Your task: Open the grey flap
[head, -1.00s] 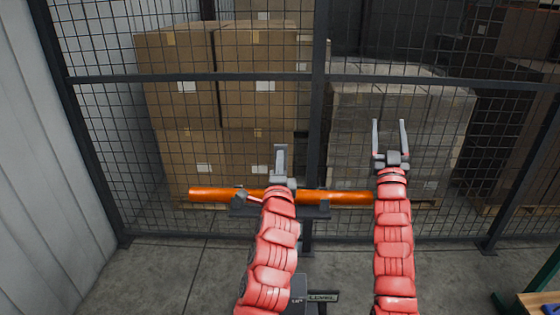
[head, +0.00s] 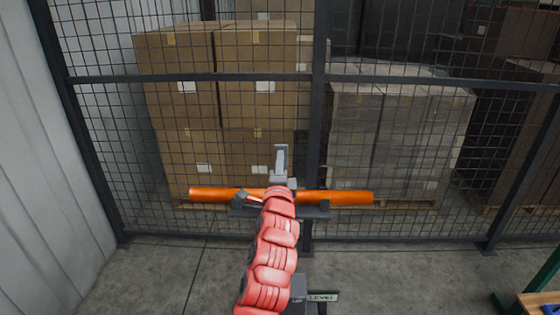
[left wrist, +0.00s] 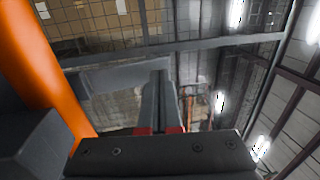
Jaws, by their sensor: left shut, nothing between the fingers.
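An orange tube (head: 340,197) lies level across a dark stand in front of the wire fence. It also shows at the left of the left wrist view (left wrist: 40,70). A small tilted grey block (head: 240,198) sits against the tube, left of my arm; I cannot tell whether it is the grey flap, and no other flap is clear. My left gripper (head: 281,150) is shut and empty, pointing up and away just above the tube. Its closed fingers show in the left wrist view (left wrist: 159,75). My left arm hides the tube's middle. My right gripper is out of view.
The dark support (head: 315,212) stands under the tube, with a labelled plate (head: 323,296) lower down. Behind the fence are stacked cartons (head: 180,85) and a wrapped pallet load (head: 400,130). A wooden bench corner (head: 540,303) is at bottom right.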

